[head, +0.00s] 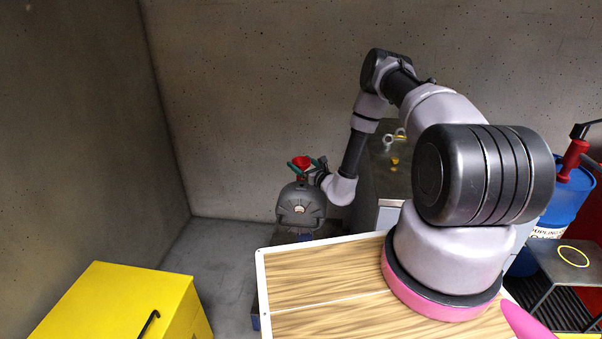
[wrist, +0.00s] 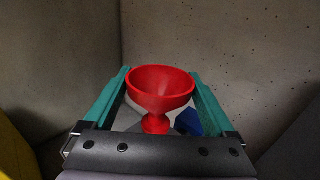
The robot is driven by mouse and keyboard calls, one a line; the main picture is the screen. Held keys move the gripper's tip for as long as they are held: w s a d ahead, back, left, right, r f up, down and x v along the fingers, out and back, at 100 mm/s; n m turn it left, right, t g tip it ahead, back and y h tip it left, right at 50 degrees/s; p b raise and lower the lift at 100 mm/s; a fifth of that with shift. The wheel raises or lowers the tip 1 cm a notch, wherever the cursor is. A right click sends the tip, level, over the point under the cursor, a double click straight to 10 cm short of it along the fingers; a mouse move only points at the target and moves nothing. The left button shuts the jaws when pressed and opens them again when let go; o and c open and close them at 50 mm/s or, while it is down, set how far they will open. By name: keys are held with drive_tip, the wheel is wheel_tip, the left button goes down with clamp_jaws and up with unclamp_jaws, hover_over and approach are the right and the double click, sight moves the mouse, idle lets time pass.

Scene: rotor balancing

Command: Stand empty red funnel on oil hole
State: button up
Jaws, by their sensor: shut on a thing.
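The red funnel (head: 301,162) is upright, wide mouth up, above the grey rounded machine housing (head: 301,207) in the head view. In the wrist view the funnel (wrist: 160,90) stands between the two green fingers of my gripper (wrist: 161,100), and its bowl looks empty. My gripper (head: 306,164) is shut on the funnel in the head view. The oil hole is hidden, and the funnel's lower end is out of sight. I cannot tell whether the funnel touches the housing. A small blue part (wrist: 188,122) shows behind the funnel in the wrist view.
A yellow cabinet (head: 120,305) with a black handle stands at the lower left. A grey bench (head: 392,165) with small metal and yellow parts is right of the housing. A blue drum (head: 568,195) with a red pump is far right. Concrete walls close in the back and left.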

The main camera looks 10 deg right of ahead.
drive_tip(key=shift+f, duration=1.75)
drive_tip(key=shift+f, duration=0.15)
drive_tip(key=o, duration=1.2)
drive_tip(key=shift+o, duration=0.2)
